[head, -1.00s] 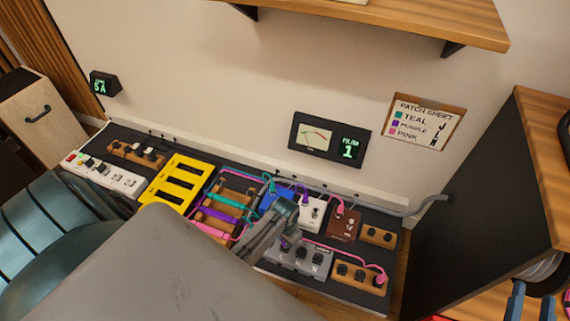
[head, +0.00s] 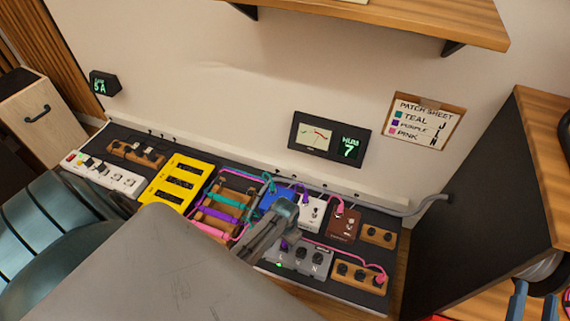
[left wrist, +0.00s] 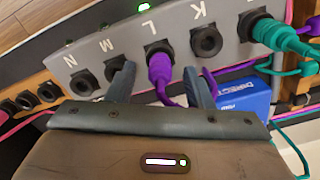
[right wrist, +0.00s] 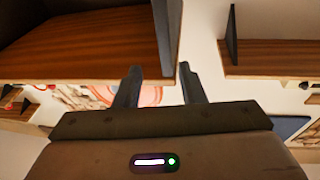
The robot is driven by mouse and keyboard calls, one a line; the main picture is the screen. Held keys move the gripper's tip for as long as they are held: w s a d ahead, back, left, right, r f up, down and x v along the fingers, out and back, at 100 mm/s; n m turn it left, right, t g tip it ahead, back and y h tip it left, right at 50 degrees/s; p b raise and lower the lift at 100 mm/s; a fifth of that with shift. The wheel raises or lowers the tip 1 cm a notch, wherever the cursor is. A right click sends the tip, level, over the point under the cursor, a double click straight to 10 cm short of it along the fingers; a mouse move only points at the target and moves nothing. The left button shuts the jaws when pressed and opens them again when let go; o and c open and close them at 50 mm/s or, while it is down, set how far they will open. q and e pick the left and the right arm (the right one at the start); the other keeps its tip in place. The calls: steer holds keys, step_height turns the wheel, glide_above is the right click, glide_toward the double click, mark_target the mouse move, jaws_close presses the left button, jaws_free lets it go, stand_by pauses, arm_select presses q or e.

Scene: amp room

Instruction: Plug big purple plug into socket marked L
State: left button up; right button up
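The big purple plug (left wrist: 160,68) sits in the socket marked L on the grey socket strip (left wrist: 182,27), with its purple cable trailing. In the head view the plug (head: 285,244) shows partly beside my left arm. My left gripper (left wrist: 162,80) is open, with one finger on each side of the plug and a gap to both. A big teal plug (left wrist: 268,33) is in the socket beyond K. Sockets K (left wrist: 206,42), M (left wrist: 117,67) and N (left wrist: 83,80) look empty. My right gripper (right wrist: 158,80) is open and empty, away from the board.
A blue pedal (left wrist: 242,97) is close to my left gripper. A wooden block with sockets (head: 360,274) holds a pink plug. The patch sheet (head: 422,121) on the wall lists teal J, purple L, pink N. A wooden shelf (right wrist: 90,45) is near my right gripper.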

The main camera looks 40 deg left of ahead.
arm_select(q)
steer(key=shift+r, duration=0.1)
steer(key=shift+r, duration=0.2)
step_height(320, 180, up, 5)
steer(key=shift+f+p, duration=0.15)
steer(key=shift+p, duration=0.85)
step_height(320, 180, up, 3)
steer(key=shift+f+p, duration=0.2)
steer(key=shift+p, duration=0.2)
step_height(320, 180, up, 3)
steer(key=shift+f+p, duration=0.1)
steer(key=shift+p, duration=0.3)
arm_select(e)
steer(key=s+f+g, duration=0.4)
steer(key=f+g, duration=0.1)
steer(key=f, duration=0.2)
steer(key=s+a+f+g, duration=0.1)
steer(key=s+f+g, duration=0.4)
steer(key=f, duration=0.2)
steer(key=shift+a+f+g, duration=0.25)
steer(key=shift+f+g, duration=0.05)
